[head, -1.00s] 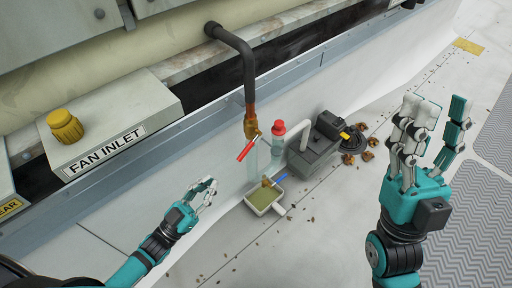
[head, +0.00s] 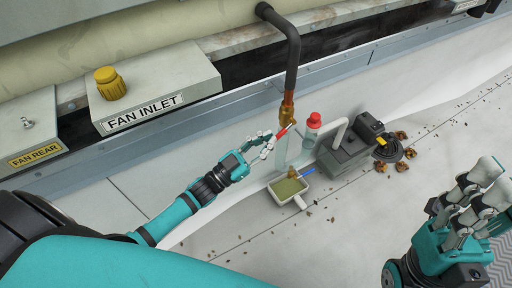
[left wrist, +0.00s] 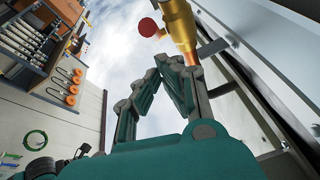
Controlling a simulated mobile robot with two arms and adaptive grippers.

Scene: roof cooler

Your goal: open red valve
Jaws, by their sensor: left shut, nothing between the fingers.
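The red valve handle (head: 282,133) sticks out from a brass valve (head: 287,115) at the lower end of a dark pipe (head: 292,50). My left gripper (head: 270,143) is shut and empty, close beside the handle's free end; I cannot tell whether they touch. In the left wrist view the handle's red end (left wrist: 147,27) shows beyond the fingertips (left wrist: 176,66), next to the brass valve body (left wrist: 181,25). My right gripper (head: 482,190) is open and empty at the lower right, far from the valve.
A tray of greenish liquid (head: 288,189) with a blue-handled valve (head: 309,175) sits below the pipe. A red-capped bottle (head: 313,130) and a grey pump (head: 350,148) stand to its right. A box labelled FAN INLET (head: 155,85) with a yellow knob (head: 110,83) is at left.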

